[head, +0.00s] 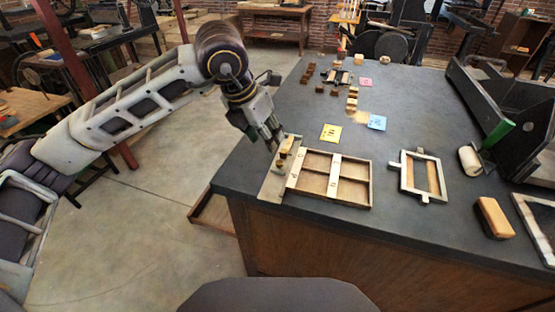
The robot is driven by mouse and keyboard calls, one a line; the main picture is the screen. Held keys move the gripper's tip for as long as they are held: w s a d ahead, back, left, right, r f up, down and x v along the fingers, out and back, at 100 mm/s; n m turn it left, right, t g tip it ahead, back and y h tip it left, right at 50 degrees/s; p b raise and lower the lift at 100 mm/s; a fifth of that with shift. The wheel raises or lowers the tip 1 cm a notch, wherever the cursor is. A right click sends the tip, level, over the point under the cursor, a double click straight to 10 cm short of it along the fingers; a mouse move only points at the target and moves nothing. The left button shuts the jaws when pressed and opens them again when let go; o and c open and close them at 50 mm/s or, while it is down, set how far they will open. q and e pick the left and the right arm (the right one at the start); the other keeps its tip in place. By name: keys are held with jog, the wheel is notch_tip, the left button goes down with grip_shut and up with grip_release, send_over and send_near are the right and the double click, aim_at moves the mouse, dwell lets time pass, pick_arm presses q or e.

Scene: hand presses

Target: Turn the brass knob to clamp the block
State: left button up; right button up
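A shallow wooden tray (364,184) with compartments lies at the near left corner of the dark tabletop. Pale bars (334,176) cross it, and a flat grey plate (270,188) forms its left end. Small brass or wood-coloured pieces (287,144) sit on that end; which one is the knob is too small to tell. My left gripper (274,143) reaches down from the left, its fingertips at or just beside the upper end of these pieces. Contact and finger opening cannot be made out. My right gripper is not in view.
On the dark table (240,168) lie a metal frame (407,176), a wooden block (494,217), a pale roller (469,161), yellow (330,132) and blue (377,122) cards, and several small blocks at the back. A large press (500,110) stands at right.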

aim_at(279, 162)
pick_arm(q)
jog(key=x, duration=1.3)
jog(key=shift+s, duration=0.1)
jog(key=shift+c, duration=0.4)
grip_shut()
